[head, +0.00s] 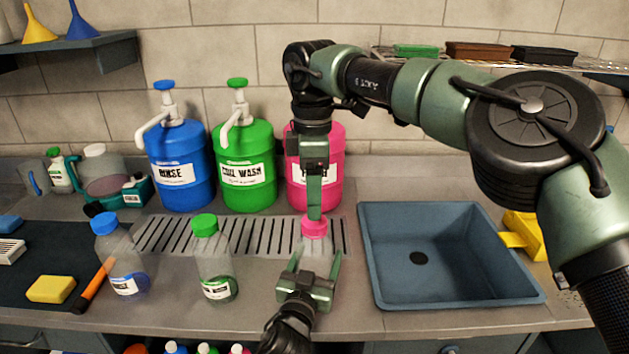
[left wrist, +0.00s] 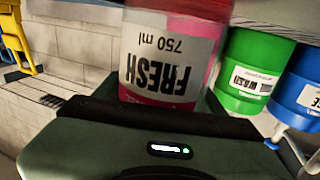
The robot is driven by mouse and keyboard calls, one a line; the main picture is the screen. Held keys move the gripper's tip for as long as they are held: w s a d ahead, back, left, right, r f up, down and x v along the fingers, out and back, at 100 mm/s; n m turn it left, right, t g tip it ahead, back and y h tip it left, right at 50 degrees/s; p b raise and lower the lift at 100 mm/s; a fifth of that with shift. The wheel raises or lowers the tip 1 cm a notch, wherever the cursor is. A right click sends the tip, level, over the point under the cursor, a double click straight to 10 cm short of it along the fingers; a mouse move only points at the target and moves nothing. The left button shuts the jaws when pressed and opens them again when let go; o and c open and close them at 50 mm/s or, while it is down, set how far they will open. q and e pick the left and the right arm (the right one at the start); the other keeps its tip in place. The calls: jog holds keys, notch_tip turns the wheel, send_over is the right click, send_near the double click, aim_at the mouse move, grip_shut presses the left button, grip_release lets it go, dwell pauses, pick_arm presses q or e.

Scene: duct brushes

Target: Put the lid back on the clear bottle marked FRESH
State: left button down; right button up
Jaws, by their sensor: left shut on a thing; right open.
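The clear FRESH bottle (head: 318,242) stands upright at the counter's front, in front of the pink pump container. My left gripper (head: 308,262) is shut on it from the front. In the left wrist view the bottle (left wrist: 165,50) shows pink liquid and an upside-down FRESH 750 ml label. A pink lid (head: 314,228) sits at the top of the bottle, looking upright; whether it is fully seated I cannot tell. My right gripper (head: 314,213) points straight down just over the lid. It is open, seen edge-on, its fingertips at the lid's top edge.
A green-capped bottle (head: 214,262) and a blue-capped bottle (head: 122,262) stand to the left. Blue (head: 181,150), green (head: 245,150) and pink (head: 331,150) pump containers stand behind the slotted drain (head: 170,235). A blue sink (head: 480,265) lies to the right.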

jog(key=n, duration=0.7)
jog(key=shift+r, duration=0.2)
jog(key=n, duration=0.7)
jog(key=shift+a+r+n, duration=0.1)
jog(key=shift+r+n, duration=0.1)
jog(key=shift+n, duration=0.1)
jog(key=n, duration=0.7)
jog(key=shift+r, duration=0.2)
jog(key=n, duration=0.7)
jog(key=shift+r, duration=0.15)
jog(key=n, duration=0.4)
jog(key=shift+r, duration=0.15)
jog(key=n, duration=0.5)
jog(key=shift+r, duration=0.15)
jog(key=n, duration=0.4)
jog(key=shift+r+n, duration=0.1)
jog(key=shift+n, duration=0.3)
jog(key=n, duration=0.6)
jog(key=shift+d+r+n, duration=0.2)
jog(key=shift+d+n, duration=0.05)
jog(key=shift+n, duration=0.05)
jog(key=shift+f, duration=0.1)
